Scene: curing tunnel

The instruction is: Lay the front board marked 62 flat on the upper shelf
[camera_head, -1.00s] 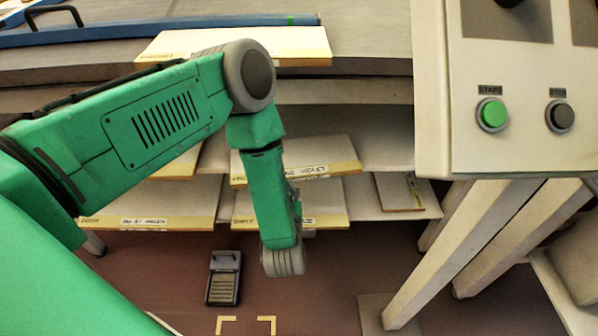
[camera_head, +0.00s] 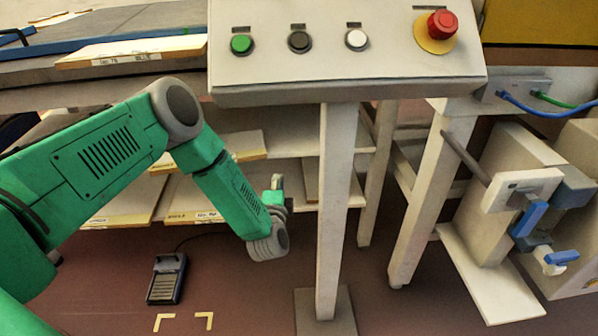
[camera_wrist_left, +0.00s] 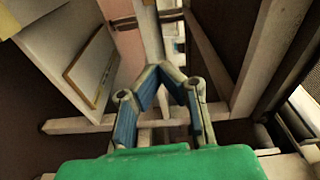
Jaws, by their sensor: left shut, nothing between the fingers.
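My left gripper (camera_head: 277,183) is shut and empty, in front of the shelves beside the control post. In the left wrist view its fingertips (camera_wrist_left: 166,72) meet with nothing between them. Pale boards with yellow front edges lie on the shelves under the conveyor: one on the upper shelf (camera_head: 290,143), partly behind my left arm (camera_head: 250,147), and others on the lower shelf, at left (camera_head: 122,207) and middle (camera_head: 190,203). Another board (camera_head: 132,50) lies on top of the conveyor. The labels are too small to read, so I cannot tell which is 62. My right gripper is not in view.
A control panel (camera_head: 345,75) on a white post (camera_head: 333,200) stands just right of my left gripper. A black pedal (camera_head: 167,278) lies on the floor at left. White legs and a bench with blue clamps (camera_head: 530,220) fill the right.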

